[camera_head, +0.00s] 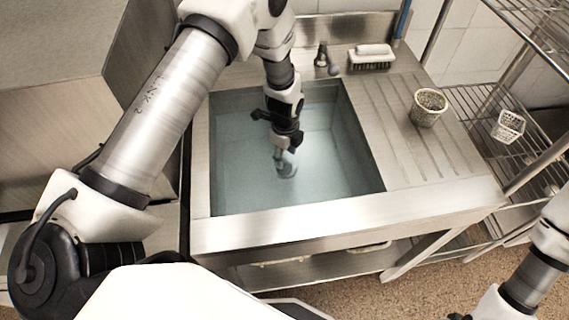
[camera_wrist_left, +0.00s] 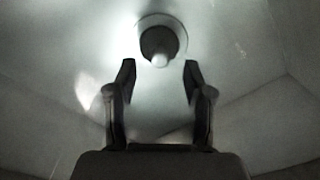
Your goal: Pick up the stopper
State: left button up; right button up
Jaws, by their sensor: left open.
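The stopper (camera_wrist_left: 160,42) is a dark rounded piece with a pale tip, set in a light round ring at the sink floor. In the head view the stopper area (camera_head: 287,171) shows as a small grey round shape, partly hidden by my gripper. My left gripper (camera_head: 282,154) reaches down into the sink (camera_head: 225,232) above it. In the left wrist view my left gripper (camera_wrist_left: 158,72) has its two fingers spread apart with nothing between them. The stopper appears just beyond the fingertips, roughly centred between them. My right gripper is out of view.
The sink basin looks filled with bluish water, and its walls surround my left gripper. A perforated basket (camera_head: 428,107) stands on the ribbed drainboard (camera_head: 400,140). A white basket (camera_head: 508,126) sits on the wire rack.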

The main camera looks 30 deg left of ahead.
pick_arm(q)
jog(key=f, duration=0.4)
jog(key=shift+w+a, duration=0.1)
jog(key=shift+a, duration=0.25)
jog(key=shift+d+r, duration=0.15)
jog(key=shift+r, duration=0.05)
jog(key=shift+c, duration=0.4)
grip_shut()
